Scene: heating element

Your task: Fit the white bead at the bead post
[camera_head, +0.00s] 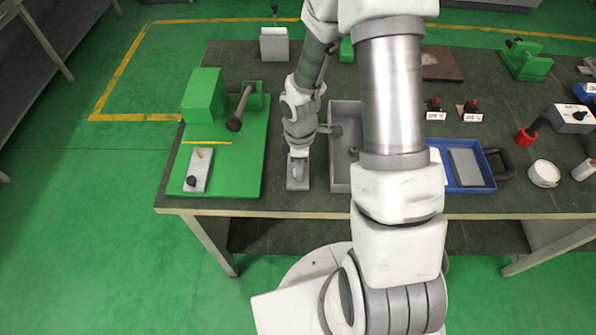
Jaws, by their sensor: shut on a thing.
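My gripper (298,173) points down over a small grey block (298,185) near the front edge of the table, just right of the green fixture. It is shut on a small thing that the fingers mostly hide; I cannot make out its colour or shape. I cannot pick out the white bead for certain anywhere in view. The bead post is not clearly recognisable either. A light grey plate (199,171) with a small orange pin and a dark knob lies on the green fixture (228,170), left of my gripper.
A grey tray (340,177) stands close right of my gripper, partly behind my arm. A dark-handled lever (240,108) rises from the green fixture. A blue tray (468,183), a white cup (543,173) and red-topped knobs are farther right.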

